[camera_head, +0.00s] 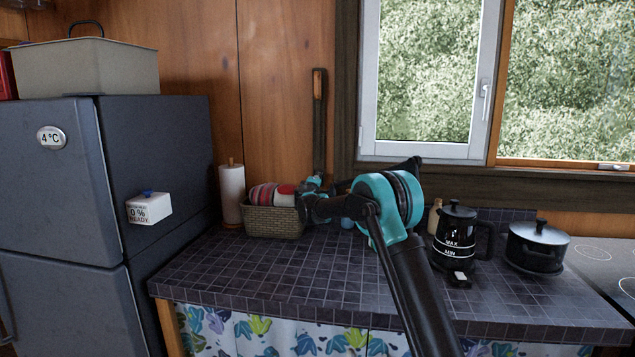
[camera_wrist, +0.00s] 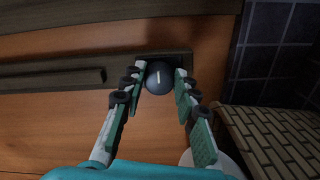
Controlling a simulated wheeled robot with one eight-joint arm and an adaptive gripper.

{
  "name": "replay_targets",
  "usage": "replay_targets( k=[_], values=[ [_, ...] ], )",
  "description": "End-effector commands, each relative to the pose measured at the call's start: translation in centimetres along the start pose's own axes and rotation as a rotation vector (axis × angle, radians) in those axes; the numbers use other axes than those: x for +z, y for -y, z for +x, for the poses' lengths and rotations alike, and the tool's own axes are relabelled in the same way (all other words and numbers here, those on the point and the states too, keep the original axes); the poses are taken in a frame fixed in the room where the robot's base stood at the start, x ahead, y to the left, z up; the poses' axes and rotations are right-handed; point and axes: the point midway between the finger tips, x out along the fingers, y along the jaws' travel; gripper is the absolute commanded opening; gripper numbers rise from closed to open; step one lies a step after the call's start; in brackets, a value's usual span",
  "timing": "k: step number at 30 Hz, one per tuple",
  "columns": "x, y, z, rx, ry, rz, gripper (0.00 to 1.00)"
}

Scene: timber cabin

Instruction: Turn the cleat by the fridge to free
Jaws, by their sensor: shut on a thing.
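The cleat shows in the wrist view as a round dark knob (camera_wrist: 153,82) with a short pale line on its face, set on a dark wall board. My gripper (camera_wrist: 158,80) has its two fingers shut on the knob, one on each side. In the head view my gripper (camera_head: 316,184) is at the lower end of a narrow dark upright board (camera_head: 319,125) on the timber wall, where it hides the knob. The fridge (camera_head: 160,130) stands at the left, apart from my gripper.
A kettle (camera_head: 455,236) and a lidded pot (camera_head: 537,247) stand at the right. The front middle of the tiled counter (camera_head: 270,275) is clear.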

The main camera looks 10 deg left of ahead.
Motion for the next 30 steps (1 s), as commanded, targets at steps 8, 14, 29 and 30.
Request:
replay_targets(
  k=[8,14,29,30],
  values=[
    [0.1,0.1,0.0,-0.001,0.001,0.005,0.01],
    [0.1,0.1,0.0,-0.001,0.001,0.005,0.43],
    [-0.1,0.0,-1.2,-0.001,-0.001,0.003,0.51],
    [-0.1,0.0,-1.8,-0.001,-0.001,0.003,0.51]
  ],
)
